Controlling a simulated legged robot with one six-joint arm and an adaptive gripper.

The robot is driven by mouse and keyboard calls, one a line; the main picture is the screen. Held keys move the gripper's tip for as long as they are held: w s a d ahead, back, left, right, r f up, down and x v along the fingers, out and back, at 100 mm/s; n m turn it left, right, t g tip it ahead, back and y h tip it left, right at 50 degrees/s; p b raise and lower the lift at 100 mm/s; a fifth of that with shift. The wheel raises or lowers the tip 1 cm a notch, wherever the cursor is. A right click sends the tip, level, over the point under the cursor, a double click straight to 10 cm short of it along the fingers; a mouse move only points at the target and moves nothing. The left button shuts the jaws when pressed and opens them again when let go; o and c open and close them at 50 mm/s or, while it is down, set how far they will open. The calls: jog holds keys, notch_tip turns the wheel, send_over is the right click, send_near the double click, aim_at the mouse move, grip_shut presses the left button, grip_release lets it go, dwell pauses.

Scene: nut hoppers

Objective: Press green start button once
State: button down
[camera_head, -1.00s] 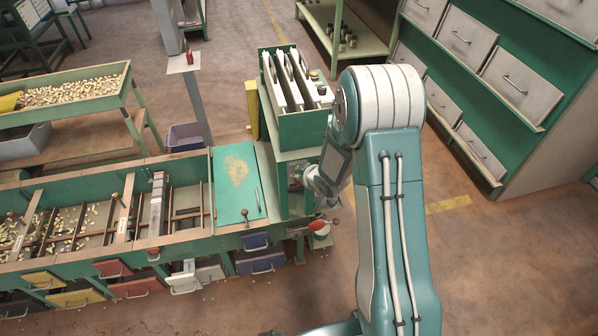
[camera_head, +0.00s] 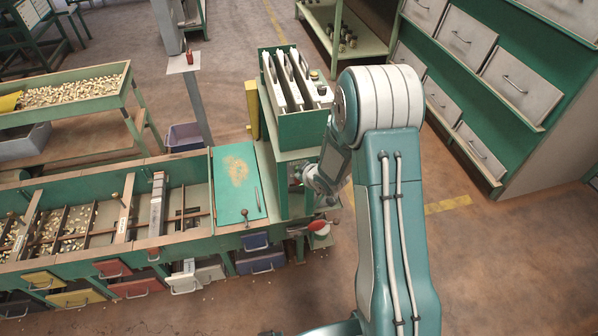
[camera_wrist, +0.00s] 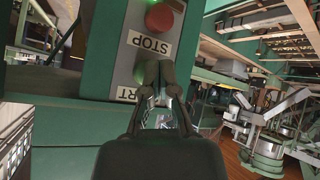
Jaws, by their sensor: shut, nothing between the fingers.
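In the wrist view a grey control panel (camera_wrist: 126,58) on a green housing carries a red button (camera_wrist: 159,18) above a STOP label (camera_wrist: 148,42). Lower down, a START label (camera_wrist: 126,93) is partly covered by my gripper. A green glint of the start button (camera_wrist: 140,71) shows beside the fingertips; the rest is hidden behind them. My gripper (camera_wrist: 154,71) is shut and empty, its fingertips over the green button's spot. I cannot tell whether they touch it. In the head view my wrist (camera_head: 322,182) is at the panel side of the green machine (camera_head: 303,128), and the button is hidden.
A long sorting bench (camera_head: 150,250) with nut compartments and drawers stands left of the machine. A red-headed lever (camera_head: 318,226) sits close below my wrist. A drawer cabinet (camera_head: 490,90) stands at right. Open floor lies between the cabinet and my arm.

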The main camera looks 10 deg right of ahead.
jog(key=shift+s, duration=0.8)
jog(key=shift+s, duration=0.15)
jog(key=s, duration=0.4)
jog(key=shift+s, duration=0.4)
jog(key=shift+r, duration=0.1)
